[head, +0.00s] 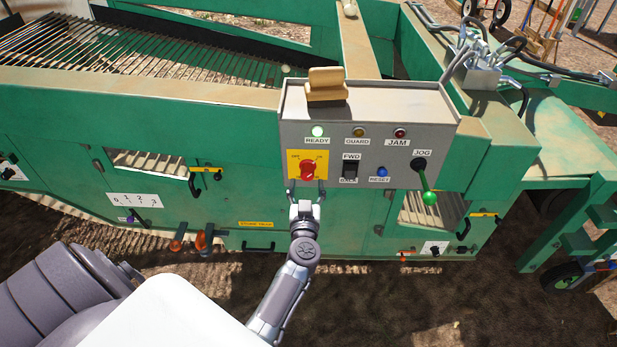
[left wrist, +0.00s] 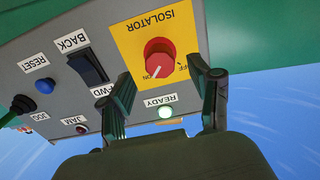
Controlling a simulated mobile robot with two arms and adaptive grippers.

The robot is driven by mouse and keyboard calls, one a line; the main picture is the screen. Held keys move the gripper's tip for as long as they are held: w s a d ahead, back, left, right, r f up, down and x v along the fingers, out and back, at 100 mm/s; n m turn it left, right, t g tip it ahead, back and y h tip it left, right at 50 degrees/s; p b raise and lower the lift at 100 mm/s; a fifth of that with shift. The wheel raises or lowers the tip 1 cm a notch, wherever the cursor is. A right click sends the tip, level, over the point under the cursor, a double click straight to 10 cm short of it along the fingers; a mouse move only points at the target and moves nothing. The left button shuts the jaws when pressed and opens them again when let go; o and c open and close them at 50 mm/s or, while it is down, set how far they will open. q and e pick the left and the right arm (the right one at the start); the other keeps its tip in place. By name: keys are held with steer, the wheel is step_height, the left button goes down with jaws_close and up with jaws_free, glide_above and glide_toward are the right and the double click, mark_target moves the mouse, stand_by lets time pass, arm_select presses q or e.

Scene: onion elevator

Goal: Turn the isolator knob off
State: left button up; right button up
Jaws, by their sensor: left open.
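The isolator knob (head: 307,171) is red and sits on a yellow plate (head: 293,174) at the left of the grey control box. In the left wrist view the knob (left wrist: 159,59) appears upside down. Its white mark points down and slightly left there, away from the OFF label at its lower right. My left gripper (head: 306,190) is open just below the knob in the head view. In the left wrist view its two fingers (left wrist: 160,72) stand apart on either side of the knob, with nothing held. I cannot tell whether they touch it. My right gripper is not seen.
The control box (head: 375,110) also carries a lit green READY lamp (head: 317,131), a black FWD/BACK switch (head: 350,169), a blue RESET button (head: 381,171) and a green-tipped JOG lever (head: 424,184). A wooden block (head: 326,84) rests on top. Green machine panels surround it.

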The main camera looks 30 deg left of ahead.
mark_target(307, 178)
arm_select(q)
steer(key=b+x, duration=0.1)
steer(key=x, duration=0.3)
steer(key=shift+w+a+f, duration=0.15)
steer(key=shift+w, duration=0.05)
steer(key=shift+w+a+b, duration=0.3)
steer(key=shift+w+b, duration=0.05)
steer(key=shift+w, duration=0.15)
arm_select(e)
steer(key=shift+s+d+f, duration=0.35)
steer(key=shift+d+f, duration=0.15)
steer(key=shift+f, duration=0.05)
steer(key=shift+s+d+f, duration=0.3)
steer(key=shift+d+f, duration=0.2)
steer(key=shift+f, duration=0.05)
arm_select(q)
steer(key=c, duration=1.1)
steer(key=shift+c, duration=0.2)
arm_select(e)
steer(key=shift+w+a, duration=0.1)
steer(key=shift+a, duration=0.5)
